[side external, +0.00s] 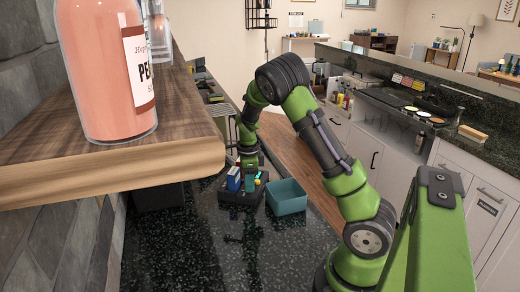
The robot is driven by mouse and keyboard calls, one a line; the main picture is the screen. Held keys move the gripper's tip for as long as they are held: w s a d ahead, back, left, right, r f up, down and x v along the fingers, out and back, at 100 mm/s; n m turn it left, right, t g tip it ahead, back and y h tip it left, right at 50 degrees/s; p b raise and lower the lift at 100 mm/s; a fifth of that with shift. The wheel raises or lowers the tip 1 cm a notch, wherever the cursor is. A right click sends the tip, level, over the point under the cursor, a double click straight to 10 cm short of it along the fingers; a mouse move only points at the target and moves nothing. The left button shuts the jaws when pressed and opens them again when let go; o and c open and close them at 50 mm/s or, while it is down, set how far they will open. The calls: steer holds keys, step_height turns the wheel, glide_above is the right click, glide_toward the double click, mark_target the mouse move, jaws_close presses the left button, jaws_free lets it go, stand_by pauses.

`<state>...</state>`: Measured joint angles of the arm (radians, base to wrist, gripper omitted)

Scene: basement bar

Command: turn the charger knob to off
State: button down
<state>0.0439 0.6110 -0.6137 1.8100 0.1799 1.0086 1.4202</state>
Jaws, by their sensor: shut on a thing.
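A dark charger (228,195) stands on the black speckled counter, with blue, green and yellow blocks on it. My gripper (250,165) reaches down to it from behind, at its far side. The jaws are small here and partly hidden by the blocks. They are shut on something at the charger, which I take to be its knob. The knob itself and the way it points are hidden from this view.
A teal open bin (288,196) stands just right of the charger. A wooden shelf (110,155) with a pink bottle (100,70) juts out at upper left. The front counter is mostly clear.

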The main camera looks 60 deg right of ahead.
steer(key=n, duration=1.1)
steer(key=shift+n, duration=0.3)
steer(key=n, duration=0.3)
steer(key=shift+r+n, duration=0.1)
steer(key=shift+n, duration=0.2)
steer(key=n, duration=0.4)
steer(key=shift+n, duration=2.2)
